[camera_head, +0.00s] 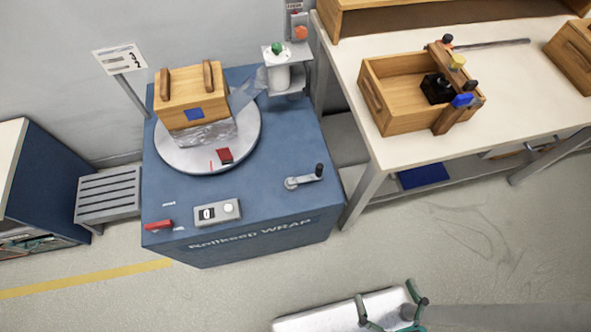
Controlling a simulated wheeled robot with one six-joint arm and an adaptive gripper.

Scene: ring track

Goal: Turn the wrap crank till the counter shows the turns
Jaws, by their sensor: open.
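The crank (304,178) sits on the blue wrap machine's top at the right, a light metal arm with a dark upright knob at its right end. The counter (208,213) is in a grey box near the front edge and appears to read 0. A wooden crate (175,107) stands on the round turntable (182,160), with clear film around its lower part. My gripper (389,300) is open and empty at the bottom of the view, over the floor and well apart from the crank. Its lower part is cut off by the frame.
A sign (120,59) with dark figures stands behind the machine. A red lever (158,225) is at the front left. A workbench (510,115) with an open wooden box (385,110) stands at right. Floor (440,240) before the machine is clear.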

